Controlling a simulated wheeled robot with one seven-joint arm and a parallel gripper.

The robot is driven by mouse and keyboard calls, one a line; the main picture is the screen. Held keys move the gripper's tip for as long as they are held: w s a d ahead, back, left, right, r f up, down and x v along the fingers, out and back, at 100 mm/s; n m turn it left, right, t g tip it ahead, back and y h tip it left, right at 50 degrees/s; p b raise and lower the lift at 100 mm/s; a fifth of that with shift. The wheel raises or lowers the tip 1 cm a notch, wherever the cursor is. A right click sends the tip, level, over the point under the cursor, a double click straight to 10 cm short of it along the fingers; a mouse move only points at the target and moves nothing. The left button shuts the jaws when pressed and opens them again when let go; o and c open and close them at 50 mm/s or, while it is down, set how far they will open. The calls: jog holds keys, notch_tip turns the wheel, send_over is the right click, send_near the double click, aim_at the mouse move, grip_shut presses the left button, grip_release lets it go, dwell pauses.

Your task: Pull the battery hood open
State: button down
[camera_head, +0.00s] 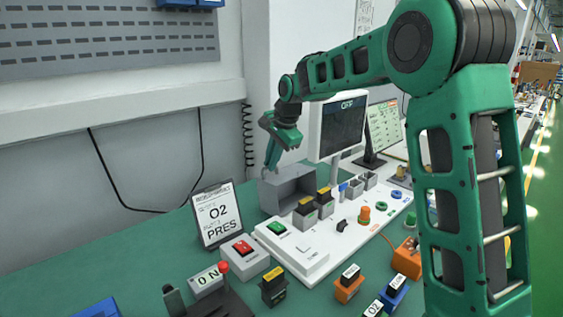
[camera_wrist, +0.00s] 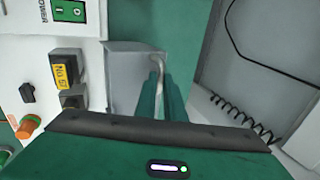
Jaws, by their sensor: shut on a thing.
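The battery hood (camera_head: 292,190) is a grey box-like cover at the back edge of the white panel. It also shows in the wrist view (camera_wrist: 122,75) as a pale grey block. My gripper (camera_head: 268,168) reaches down to the hood's back left side. The fingers hide part of the handle and the hood's edge. How far the hood is raised is hard to tell.
Black blocks with yellow labels (camera_head: 306,213) stand just in front of the hood. A monitor (camera_head: 340,127) stands close to the right of my forearm. An O2 PRES clipboard (camera_head: 217,214) is to the left.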

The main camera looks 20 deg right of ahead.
jog(key=shift+s+d+r, duration=0.15)
jog(key=shift+s+r, duration=0.25)
jog(key=shift+s+d+r, duration=0.15)
jog(key=shift+s+d, duration=0.15)
jog(key=shift+s, duration=0.2)
jog(key=c, duration=1.8)
grip_release()
jog(key=shift+c, duration=0.2)
jog(key=v, duration=1)
jog(key=shift+r, duration=0.2)
jog(key=shift+s+d, duration=0.1)
